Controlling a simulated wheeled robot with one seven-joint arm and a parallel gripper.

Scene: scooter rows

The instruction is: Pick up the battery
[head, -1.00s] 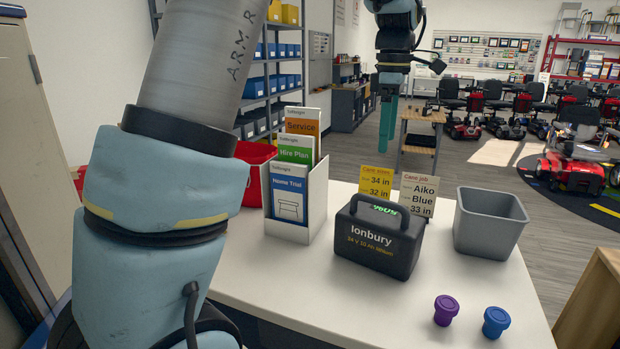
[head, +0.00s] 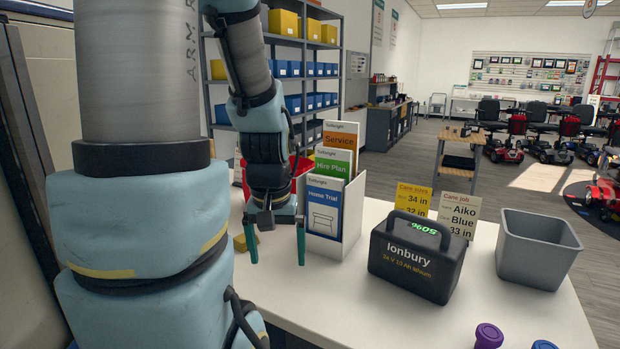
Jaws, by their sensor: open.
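The battery (head: 414,262) is a dark grey block labelled "Ionbury" with a carry handle on top. It stands upright on the white table (head: 330,300), right of centre. A small display on its top shows green digits. My gripper (head: 276,250) points down with two teal fingers apart and nothing between them.
The leaflet holder (head: 352,222) stands left of the battery. A yellow card (head: 411,199) and a white card (head: 461,213) stand behind the battery. A grey bin (head: 536,251) is to its right. A purple cap (head: 488,336) and a blue cap (head: 543,345) are at the front. A yellow object (head: 246,238) lies by my gripper.

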